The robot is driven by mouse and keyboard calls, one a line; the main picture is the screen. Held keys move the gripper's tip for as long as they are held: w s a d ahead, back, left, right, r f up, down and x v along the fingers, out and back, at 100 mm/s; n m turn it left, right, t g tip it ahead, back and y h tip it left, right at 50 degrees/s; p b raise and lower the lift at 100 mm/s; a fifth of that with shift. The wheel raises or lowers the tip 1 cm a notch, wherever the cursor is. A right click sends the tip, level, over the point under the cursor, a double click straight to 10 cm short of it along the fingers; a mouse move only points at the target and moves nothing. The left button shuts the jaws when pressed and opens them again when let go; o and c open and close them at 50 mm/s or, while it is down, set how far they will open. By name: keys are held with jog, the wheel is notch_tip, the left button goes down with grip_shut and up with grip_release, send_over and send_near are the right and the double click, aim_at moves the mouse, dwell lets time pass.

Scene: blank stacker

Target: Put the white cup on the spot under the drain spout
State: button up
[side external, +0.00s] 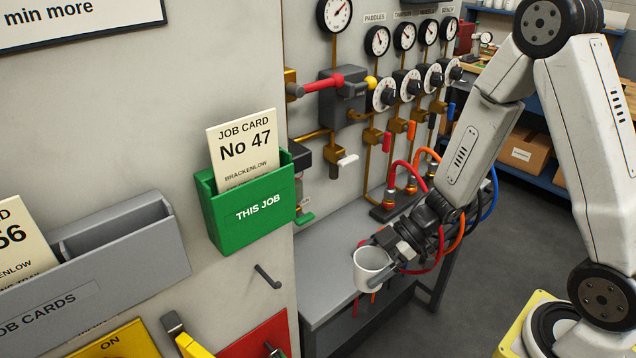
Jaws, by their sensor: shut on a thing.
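The white cup (369,272) is upright, in front of the grey bench, with its open top showing. My gripper (384,262) is shut on the cup, with dark fingers at its rim and side. The cup appears to be held above the bench surface, but its exact height is hard to judge. A brass valve with a white lever (347,161) and another with a green handle (304,218) stick out from the wall panel to the left. I cannot tell which one is the drain spout. The marked spot under it is not visible, and the wall edge hides part of that area.
The grey bench (330,285) runs along the panel and has bare room left of the cup. Red, orange and blue hoses (404,172) loop behind my gripper. The wall with the green job card holder (250,212) and a peg (267,276) stands close on the left.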

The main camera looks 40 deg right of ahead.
jog(key=w+d+f, duration=0.1)
jog(key=w+d, duration=0.4)
jog(key=w, duration=0.5)
jog(key=shift+w+d+f, duration=0.2)
jog(key=shift+w+f, duration=0.1)
jog(key=shift+w, duration=0.1)
jog(key=w+d+f, duration=0.3)
jog(key=w+d, duration=0.6)
jog(key=shift+w, duration=0.3)
jog(key=x, duration=0.3)
jog(key=r+x, duration=0.1)
jog(key=x, duration=0.3)
jog(key=a+x, duration=0.1)
jog(key=x, duration=0.3)
jog(key=shift+w+a+r, duration=0.1)
jog(key=shift+w+r, duration=0.15)
